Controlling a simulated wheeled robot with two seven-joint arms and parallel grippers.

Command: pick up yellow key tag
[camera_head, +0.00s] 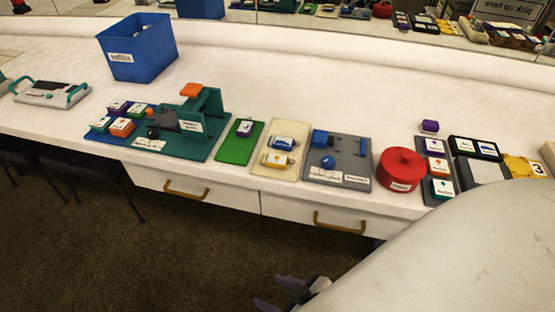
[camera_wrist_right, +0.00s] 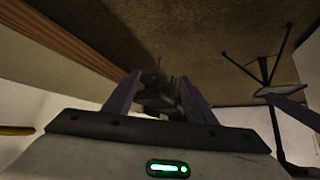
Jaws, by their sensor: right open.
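A yellow key tag (camera_head: 275,160) with a white label lies on a cream board (camera_head: 262,148) near the middle of the counter in the head view. A blue key tag (camera_head: 283,142) lies just behind it on the same board. My right gripper (camera_head: 268,291) is at the bottom of the head view, in front of the drawers and well away from the tag. It also shows in the right wrist view (camera_wrist_right: 160,82), with its two fingers apart and nothing between them. My left gripper is not in view.
On the counter (camera_head: 60,60), a green mat (camera_head: 233,151) lies left of the board. A grey board (camera_head: 345,160) and a red pot (camera_head: 400,169) are to its right. A blue bin (camera_head: 138,55) stands behind. Drawer handles (camera_head: 340,225) jut from the counter front.

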